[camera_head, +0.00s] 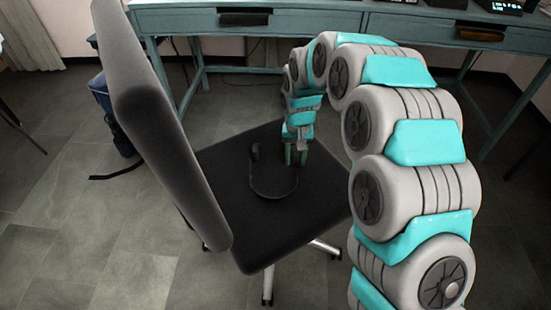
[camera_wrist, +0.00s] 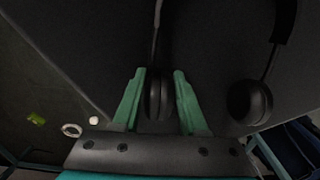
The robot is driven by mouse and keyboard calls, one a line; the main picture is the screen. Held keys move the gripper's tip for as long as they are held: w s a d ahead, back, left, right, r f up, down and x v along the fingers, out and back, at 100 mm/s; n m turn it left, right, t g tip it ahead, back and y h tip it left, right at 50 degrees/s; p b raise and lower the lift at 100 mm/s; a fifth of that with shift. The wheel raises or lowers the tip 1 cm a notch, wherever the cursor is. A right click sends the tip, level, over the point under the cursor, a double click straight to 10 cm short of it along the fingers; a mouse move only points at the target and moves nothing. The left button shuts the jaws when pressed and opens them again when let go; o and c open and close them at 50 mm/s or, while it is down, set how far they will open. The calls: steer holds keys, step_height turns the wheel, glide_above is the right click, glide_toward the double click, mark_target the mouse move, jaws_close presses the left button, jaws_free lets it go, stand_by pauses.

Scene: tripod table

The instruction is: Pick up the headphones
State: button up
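The black headphones (camera_head: 272,190) lie on the dark seat of an office chair (camera_head: 318,190). In the wrist view, one ear cup (camera_wrist: 160,97) sits between the two green fingers of my gripper (camera_wrist: 158,100), with a visible gap on each side. The other ear cup (camera_wrist: 248,102) lies to the right, outside the fingers. My gripper (camera_head: 296,154) is open and low over the seat in the head view. Whether a finger touches the headphones or seat cannot be told.
The chair's tall backrest (camera_head: 165,130) stands at the left of the seat. A blue-green desk (camera_head: 290,20) is behind the chair. A blue bag (camera_head: 112,110) stands on the floor to the left. Tiled floor (camera_head: 90,230) is open at the front left.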

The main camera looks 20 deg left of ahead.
jaws_close()
steer(key=shift+r, duration=0.1)
stand_by(0.4)
